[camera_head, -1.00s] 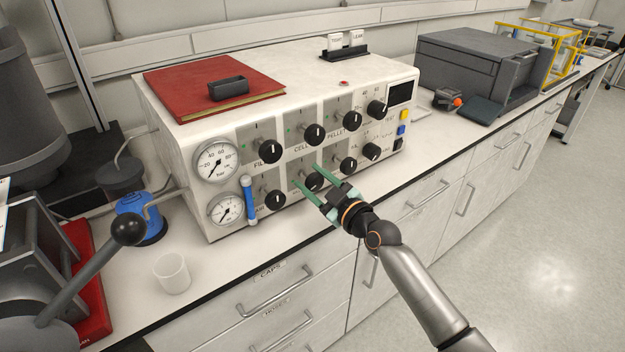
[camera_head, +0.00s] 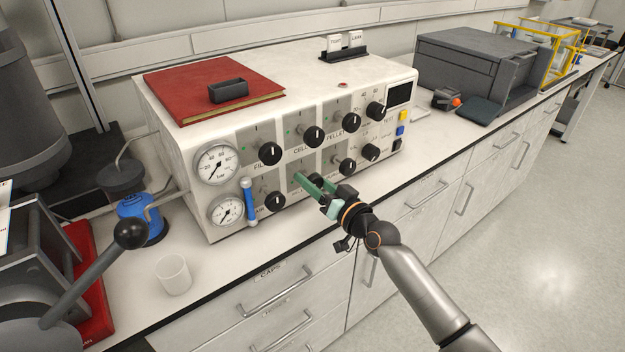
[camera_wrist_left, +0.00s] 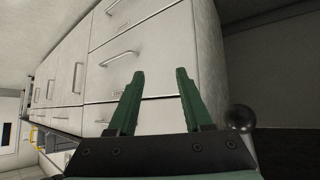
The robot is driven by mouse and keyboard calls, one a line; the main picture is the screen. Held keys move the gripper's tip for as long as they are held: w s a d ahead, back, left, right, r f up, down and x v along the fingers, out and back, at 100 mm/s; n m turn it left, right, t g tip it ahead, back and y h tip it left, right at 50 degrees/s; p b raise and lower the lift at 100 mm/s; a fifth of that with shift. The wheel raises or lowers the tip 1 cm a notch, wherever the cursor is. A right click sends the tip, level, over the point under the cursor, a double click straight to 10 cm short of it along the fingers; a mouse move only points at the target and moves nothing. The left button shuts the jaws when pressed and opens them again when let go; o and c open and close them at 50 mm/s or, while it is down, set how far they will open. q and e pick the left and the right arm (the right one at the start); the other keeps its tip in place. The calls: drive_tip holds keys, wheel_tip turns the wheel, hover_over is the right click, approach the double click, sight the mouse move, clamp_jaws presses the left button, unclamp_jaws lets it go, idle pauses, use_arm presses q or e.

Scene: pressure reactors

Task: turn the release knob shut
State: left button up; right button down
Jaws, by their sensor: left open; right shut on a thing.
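The white control panel (camera_head: 300,215) carries two rows of black knobs. My right gripper (camera_head: 310,183) is at the second knob from the left in the lower row (camera_head: 316,179), its green fingers shut on that knob and hiding most of it. The fingers now overlap in the head view, so the hand appears rolled. The small label there is too blurred to read, so I cannot confirm it is the release knob. My left gripper (camera_wrist_left: 159,100) shows in the left wrist view, open and empty, with drawer fronts beyond it.
Neighbouring lower knobs (camera_head: 274,201) and (camera_head: 347,166) sit close on either side. A blue-capped tube (camera_head: 250,202) and two gauges are at the panel's left. A white cup (camera_head: 173,274) stands on the bench. A lever with a black ball (camera_head: 131,234) is at left.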

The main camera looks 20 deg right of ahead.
drive_tip(key=m, duration=0.5)
drive_tip(key=shift+m, duration=0.3)
drive_tip(key=m+p, duration=0.1)
drive_tip(key=m, duration=0.4)
drive_tip(key=shift+m, duration=0.3)
drive_tip(key=shift+c, duration=1.3)
unclamp_jaws()
drive_tip(key=shift+d+f, duration=0.1)
drive_tip(key=v, duration=1.2)
drive_tip(key=shift+s, duration=0.2)
